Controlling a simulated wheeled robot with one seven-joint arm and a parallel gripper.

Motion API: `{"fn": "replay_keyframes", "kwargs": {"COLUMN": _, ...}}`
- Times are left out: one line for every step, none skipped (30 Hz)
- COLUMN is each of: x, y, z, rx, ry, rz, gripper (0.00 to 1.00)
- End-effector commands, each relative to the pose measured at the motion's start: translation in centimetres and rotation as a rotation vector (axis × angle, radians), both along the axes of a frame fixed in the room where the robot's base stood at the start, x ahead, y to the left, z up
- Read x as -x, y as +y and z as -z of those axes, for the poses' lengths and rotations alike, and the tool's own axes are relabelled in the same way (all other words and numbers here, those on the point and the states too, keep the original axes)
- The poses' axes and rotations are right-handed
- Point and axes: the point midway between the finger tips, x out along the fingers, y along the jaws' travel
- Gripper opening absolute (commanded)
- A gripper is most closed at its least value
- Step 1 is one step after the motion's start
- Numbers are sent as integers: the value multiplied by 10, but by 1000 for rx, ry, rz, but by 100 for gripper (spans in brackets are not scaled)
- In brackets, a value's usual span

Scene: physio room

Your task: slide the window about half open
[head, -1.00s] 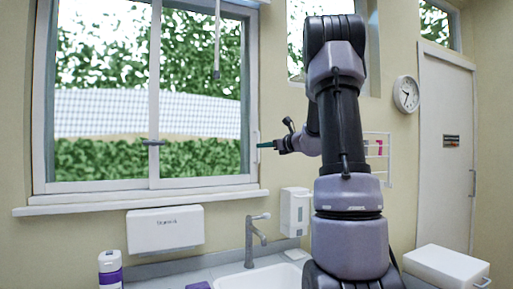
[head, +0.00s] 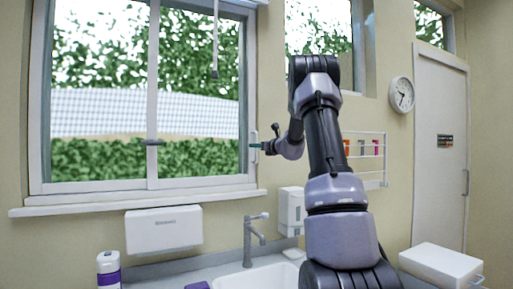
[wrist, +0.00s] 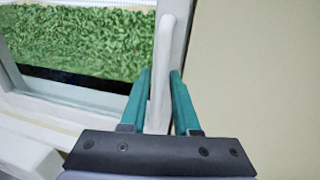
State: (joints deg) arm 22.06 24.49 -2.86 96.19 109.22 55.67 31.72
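The window (head: 147,186) has a white frame and two panes side by side, with a dark latch (head: 152,142) where they meet in the middle. The right pane (head: 200,100) sits against the right side of the frame. A slim white upright handle (head: 254,160) is at its right edge; it also shows in the wrist view (wrist: 163,85). My gripper (head: 256,146) reaches it from the right. In the wrist view, the green fingers of my gripper (wrist: 160,75) stand on either side of the handle, close to it. The fingers look parted, and firm contact is not visible.
A sink (head: 258,278) with a tap (head: 250,240) and a counter lie below. A wall rack (head: 372,183) is right of my arm. A blind wand (head: 215,45) hangs before the right pane.

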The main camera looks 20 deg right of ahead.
Motion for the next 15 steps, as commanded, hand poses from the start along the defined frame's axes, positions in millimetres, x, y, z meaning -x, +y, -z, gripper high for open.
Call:
{"fn": "replay_keyframes", "kwargs": {"x": -1, "y": 0, "z": 0, "rx": 0, "ry": 0, "rz": 0, "gripper": 30}}
{"fn": "replay_keyframes", "kwargs": {"x": -1, "y": 0, "z": 0, "rx": 0, "ry": 0, "rz": 0, "gripper": 30}}
{"fn": "replay_keyframes", "kwargs": {"x": -1, "y": 0, "z": 0, "rx": 0, "ry": 0, "rz": 0, "gripper": 30}}
{"fn": "replay_keyframes", "kwargs": {"x": -1, "y": 1, "z": 0, "rx": 0, "ry": 0, "rz": 0, "gripper": 30}}
{"fn": "replay_keyframes", "kwargs": {"x": -1, "y": 1, "z": 0, "rx": 0, "ry": 0, "rz": 0, "gripper": 30}}
{"fn": "replay_keyframes", "kwargs": {"x": -1, "y": 1, "z": 0, "rx": 0, "ry": 0, "rz": 0, "gripper": 30}}
{"fn": "replay_keyframes", "kwargs": {"x": -1, "y": 1, "z": 0, "rx": 0, "ry": 0, "rz": 0, "gripper": 30}}
{"fn": "replay_keyframes", "kwargs": {"x": -1, "y": 1, "z": 0, "rx": 0, "ry": 0, "rz": -1, "gripper": 26}}
{"fn": "replay_keyframes", "kwargs": {"x": -1, "y": 1, "z": 0, "rx": 0, "ry": 0, "rz": -1, "gripper": 10}}
{"fn": "replay_keyframes", "kwargs": {"x": -1, "y": 1, "z": 0, "rx": 0, "ry": 0, "rz": -1, "gripper": 0}}
{"fn": "replay_keyframes", "kwargs": {"x": -1, "y": 1, "z": 0, "rx": 0, "ry": 0, "rz": -1, "gripper": 0}}
{"fn": "replay_keyframes", "kwargs": {"x": -1, "y": 1, "z": 0, "rx": 0, "ry": 0, "rz": -1, "gripper": 0}}
{"fn": "replay_keyframes", "kwargs": {"x": -1, "y": 1, "z": 0, "rx": 0, "ry": 0, "rz": -1, "gripper": 0}}
{"fn": "replay_keyframes", "kwargs": {"x": -1, "y": 1, "z": 0, "rx": 0, "ry": 0, "rz": -1, "gripper": 0}}
{"fn": "replay_keyframes", "kwargs": {"x": -1, "y": 1, "z": 0, "rx": 0, "ry": 0, "rz": -1, "gripper": 0}}
